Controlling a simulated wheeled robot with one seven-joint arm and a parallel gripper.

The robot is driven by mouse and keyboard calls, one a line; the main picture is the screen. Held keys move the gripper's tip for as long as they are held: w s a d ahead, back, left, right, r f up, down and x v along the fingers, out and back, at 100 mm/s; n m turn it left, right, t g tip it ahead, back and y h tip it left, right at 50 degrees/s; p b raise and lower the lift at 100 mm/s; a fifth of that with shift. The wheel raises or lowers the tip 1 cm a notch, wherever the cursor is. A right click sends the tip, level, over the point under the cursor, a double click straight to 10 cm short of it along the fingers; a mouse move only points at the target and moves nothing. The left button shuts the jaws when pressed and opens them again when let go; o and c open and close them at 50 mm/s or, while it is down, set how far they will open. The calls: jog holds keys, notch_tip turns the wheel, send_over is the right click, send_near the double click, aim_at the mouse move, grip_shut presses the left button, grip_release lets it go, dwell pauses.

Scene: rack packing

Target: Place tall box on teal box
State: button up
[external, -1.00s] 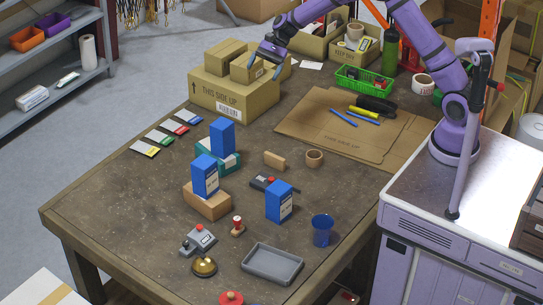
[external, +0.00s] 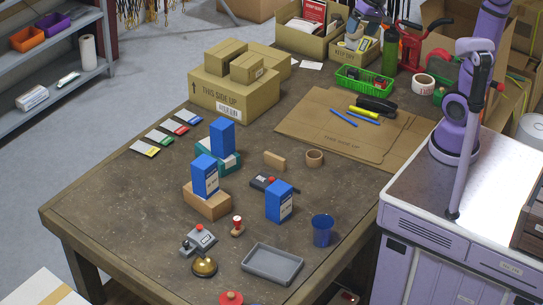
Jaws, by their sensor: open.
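The teal box (external: 231,163) lies on the table left of centre. A tall blue box (external: 222,138) stands upright on it. A second tall blue box (external: 205,176) stands on a brown box (external: 207,204) just in front. A third tall blue box (external: 279,204) stands on the bare table to the right.
Stacked cartons (external: 234,101) stand at the back left of the table. Flat cardboard (external: 335,139) with tools lies at the back right. A grey tray (external: 272,264), a blue cup (external: 322,230) and a bell (external: 204,267) are near the front. The table's left front is clear.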

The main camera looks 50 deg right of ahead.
jog(key=s+d+n+t+h, duration=0.1)
jog(key=s+d+n, duration=0.1)
jog(key=s, duration=0.6)
jog(key=s+d+f+n+t+h, duration=0.1)
jog(key=s+d+n+h, duration=0.1)
jog(key=s+d, duration=0.3)
jog(key=shift+s+d+f+t, duration=0.2)
jog(key=shift+s+t, duration=0.1)
jog(key=shift+s, duration=1.35)
